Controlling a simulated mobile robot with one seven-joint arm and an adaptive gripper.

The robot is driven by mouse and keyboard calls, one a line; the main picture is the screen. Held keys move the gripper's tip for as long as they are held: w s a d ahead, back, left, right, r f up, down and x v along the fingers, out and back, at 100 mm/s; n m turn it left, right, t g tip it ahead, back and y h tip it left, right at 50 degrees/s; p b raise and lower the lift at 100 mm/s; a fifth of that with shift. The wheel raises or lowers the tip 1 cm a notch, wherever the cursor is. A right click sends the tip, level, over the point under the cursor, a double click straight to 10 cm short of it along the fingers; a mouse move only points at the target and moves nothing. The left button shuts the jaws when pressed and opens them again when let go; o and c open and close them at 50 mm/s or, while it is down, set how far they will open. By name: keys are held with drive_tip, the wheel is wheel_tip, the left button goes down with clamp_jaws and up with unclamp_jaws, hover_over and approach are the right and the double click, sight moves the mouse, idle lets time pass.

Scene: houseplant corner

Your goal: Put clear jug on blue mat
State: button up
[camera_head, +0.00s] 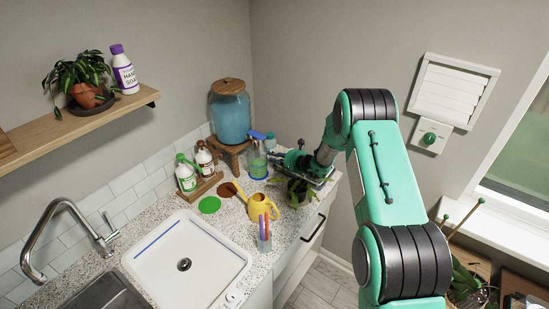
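A clear jug (257,166) with a greenish tint low down and a blue top (259,134) stands on the speckled counter, in front of the large blue water dispenser. My gripper (274,153) reaches in from the right at the jug's upper right side. Its fingertips are small and partly hidden, so I cannot tell whether they touch the jug or are open. No blue mat can be made out clearly; my arm and a plant cover part of the counter's right end.
A dark-leaved potted plant (298,191) stands below my gripper. A yellow watering can (262,207) and a cup of pens (264,238) stand in front. Bottles (186,176) on a wooden tray, a green disc (210,205) and the sink (165,275) are at the left.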

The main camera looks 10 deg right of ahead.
drive_tip(key=o, duration=0.3)
drive_tip(key=shift+r, duration=0.1)
drive_tip(key=v, duration=1.2)
drive_tip(key=shift+p, duration=0.4)
idle(0.3)
